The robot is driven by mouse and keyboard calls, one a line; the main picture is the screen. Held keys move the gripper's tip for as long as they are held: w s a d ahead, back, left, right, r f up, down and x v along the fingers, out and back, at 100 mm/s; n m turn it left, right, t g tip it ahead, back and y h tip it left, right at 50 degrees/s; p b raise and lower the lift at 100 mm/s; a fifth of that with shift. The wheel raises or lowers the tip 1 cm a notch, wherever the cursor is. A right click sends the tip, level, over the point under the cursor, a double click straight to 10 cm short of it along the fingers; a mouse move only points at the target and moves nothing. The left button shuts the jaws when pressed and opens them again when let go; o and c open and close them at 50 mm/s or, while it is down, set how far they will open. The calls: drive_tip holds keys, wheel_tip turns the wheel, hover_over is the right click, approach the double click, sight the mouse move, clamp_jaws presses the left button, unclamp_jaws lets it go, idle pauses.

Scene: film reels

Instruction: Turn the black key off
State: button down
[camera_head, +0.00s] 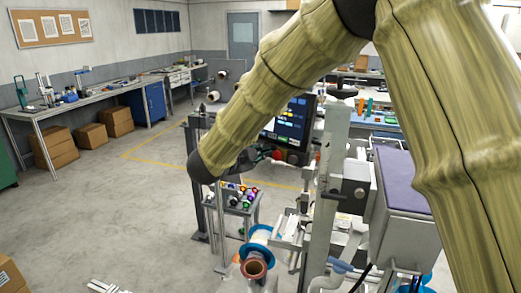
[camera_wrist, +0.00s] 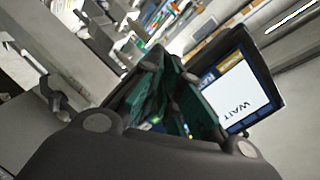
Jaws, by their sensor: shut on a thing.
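My gripper (camera_wrist: 176,88) shows in the wrist view, its dark green finger pads beside the control screen (camera_wrist: 238,90). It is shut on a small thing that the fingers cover. This fits the black key, but its shape and turn angle cannot be made out. The screen reads "WAIT" on a white field. In the head view the screen (camera_head: 291,120) is partly behind my arm, with a red button (camera_head: 277,155) at its lower edge.
A grey machine post with a black knob (camera_head: 358,192) stands right of the screen. A blue-flanged reel (camera_head: 259,236) is below it. The floor at left is mostly open, with boxes (camera_head: 88,136) by the bench.

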drive_tip(key=shift+s+n+g+p, duration=0.1)
drive_tip(key=shift+n+g+p, duration=0.3)
drive_tip(key=shift+n+p, duration=4.5)
drive_tip(key=shift+f+n+b, duration=0.1)
drive_tip(key=shift+n+b, duration=1)
drive_tip(key=shift+n, duration=0.1)
drive_tip(key=c, duration=1.6)
unclamp_jaws()
drive_tip(key=shift+c, duration=0.2)
drive_tip(key=v, duration=0.7)
drive_tip(key=shift+s+a, duration=0.15)
drive_tip(key=shift+a, duration=0.05)
